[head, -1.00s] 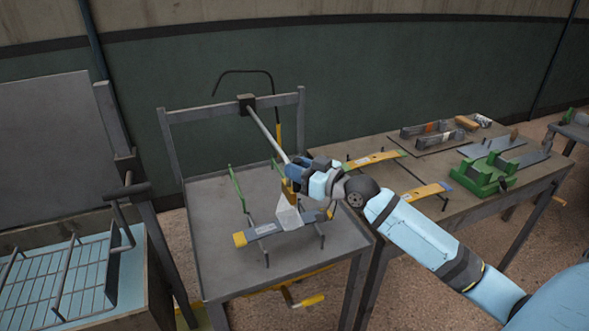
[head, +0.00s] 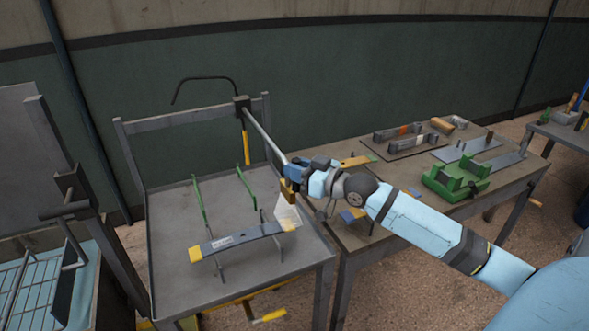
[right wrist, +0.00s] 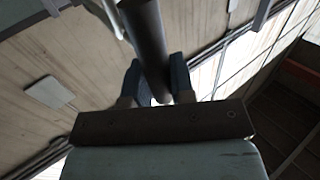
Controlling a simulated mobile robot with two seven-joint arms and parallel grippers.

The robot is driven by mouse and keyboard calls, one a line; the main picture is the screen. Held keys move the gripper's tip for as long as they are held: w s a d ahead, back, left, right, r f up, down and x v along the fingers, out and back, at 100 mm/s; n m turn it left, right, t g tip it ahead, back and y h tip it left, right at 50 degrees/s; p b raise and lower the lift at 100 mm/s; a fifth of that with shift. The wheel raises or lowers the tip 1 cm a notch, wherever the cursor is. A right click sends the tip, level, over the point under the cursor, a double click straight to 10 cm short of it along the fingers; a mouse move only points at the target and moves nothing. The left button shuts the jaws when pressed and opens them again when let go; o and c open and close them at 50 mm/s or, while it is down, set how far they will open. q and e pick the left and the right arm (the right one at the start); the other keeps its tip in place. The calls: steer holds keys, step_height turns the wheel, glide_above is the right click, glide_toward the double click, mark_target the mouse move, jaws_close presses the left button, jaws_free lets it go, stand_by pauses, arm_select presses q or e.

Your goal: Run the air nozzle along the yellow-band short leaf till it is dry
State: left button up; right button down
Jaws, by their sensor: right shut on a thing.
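A grey-blue short leaf (head: 238,238) with yellow ends lies across a small rack (head: 222,268) on the grey table. My right gripper (head: 292,172) is shut on the air nozzle (head: 288,190), which hangs above and just beyond the leaf's right end. A pale, see-through cone (head: 288,210) spreads down from the nozzle beside that end. In the right wrist view my right gripper's fingers (right wrist: 155,85) close around a dark tube (right wrist: 147,35). The surface of the leaf is too small to tell wet from dry. My left gripper is out of view.
A grey arm (head: 262,133) runs from the table's back rail to the nozzle. The bench (head: 400,185) at right holds other leaves and a green fixture (head: 455,182). A blue-lined bin (head: 75,290) stands at left.

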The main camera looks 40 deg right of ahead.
steer(key=shift+d+r, duration=0.1)
stand_by(0.3)
steer(key=c, duration=1)
jaws_free()
steer(key=shift+b+v, duration=0.75)
steer(key=shift+v, duration=6.1)
